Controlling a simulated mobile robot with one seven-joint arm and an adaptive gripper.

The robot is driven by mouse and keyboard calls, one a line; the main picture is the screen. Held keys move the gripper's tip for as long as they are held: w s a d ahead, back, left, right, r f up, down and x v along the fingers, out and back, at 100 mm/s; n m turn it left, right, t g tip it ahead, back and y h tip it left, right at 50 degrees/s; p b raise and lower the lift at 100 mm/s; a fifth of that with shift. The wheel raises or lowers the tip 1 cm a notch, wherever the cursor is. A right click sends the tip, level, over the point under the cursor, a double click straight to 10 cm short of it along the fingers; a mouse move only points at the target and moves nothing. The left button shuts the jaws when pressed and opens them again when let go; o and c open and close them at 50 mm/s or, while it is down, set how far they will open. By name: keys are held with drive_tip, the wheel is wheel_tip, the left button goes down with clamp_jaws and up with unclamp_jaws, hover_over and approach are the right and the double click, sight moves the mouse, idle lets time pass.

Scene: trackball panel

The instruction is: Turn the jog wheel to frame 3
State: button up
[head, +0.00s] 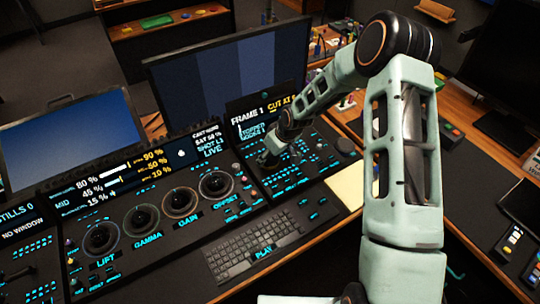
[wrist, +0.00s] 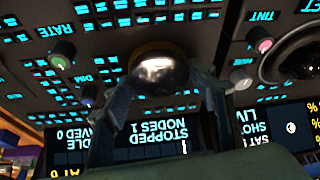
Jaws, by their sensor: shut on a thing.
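The jog wheel (wrist: 160,68) appears in the wrist view as a dark, shiny rounded knob with a brassy rim, between my two fingers. My gripper (head: 272,152) reaches down onto the right part of the panel, and its fingers close on the wheel's sides. It also shows in the wrist view (wrist: 166,84). In the head view the gripper hides the wheel. The small display (head: 257,118) behind it reads "FRAME 1" in white and "CUT AT" in yellow, with the last figure unclear. Below that, it appears to read "STOPPED".
Several ringed trackballs (head: 180,199) line the panel to the left. Small knobs (wrist: 63,53) and lit keys surround the wheel. A keyboard (head: 258,246) lies in front, and a yellow pad (head: 346,187) lies to the right. Monitors (head: 225,82) stand behind.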

drive_tip(key=shift+f+b, duration=0.1)
drive_tip(key=shift+b, duration=0.35)
drive_tip(key=shift+c, duration=0.2)
drive_tip(key=m+b, duration=0.1)
drive_tip(key=b, duration=0.1)
drive_tip(key=m+h+b, duration=0.1)
drive_tip(key=b, duration=0.1)
drive_tip(key=shift+a+f+m+t, duration=0.15)
drive_tip(key=shift+f+m+t, duration=0.05)
drive_tip(key=shift+m+t, duration=0.2)
drive_tip(key=m+b, duration=0.2)
drive_tip(key=b, duration=0.2)
drive_tip(key=shift+a+m+h, duration=0.1)
drive_tip(key=shift+m+h, duration=0.2)
drive_tip(key=shift+h, duration=0.1)
drive_tip(key=m, duration=0.1)
drive_tip(key=m+h+b, duration=0.1)
drive_tip(key=m+b, duration=0.1)
drive_tip(key=shift+r+m+t, duration=0.25)
drive_tip(key=shift+m+t, duration=0.05)
drive_tip(key=shift+m+h, duration=0.7)
drive_tip(key=shift+m, duration=0.8)
drive_tip(key=o, duration=1.2)
drive_tip(key=shift+c, duration=0.2)
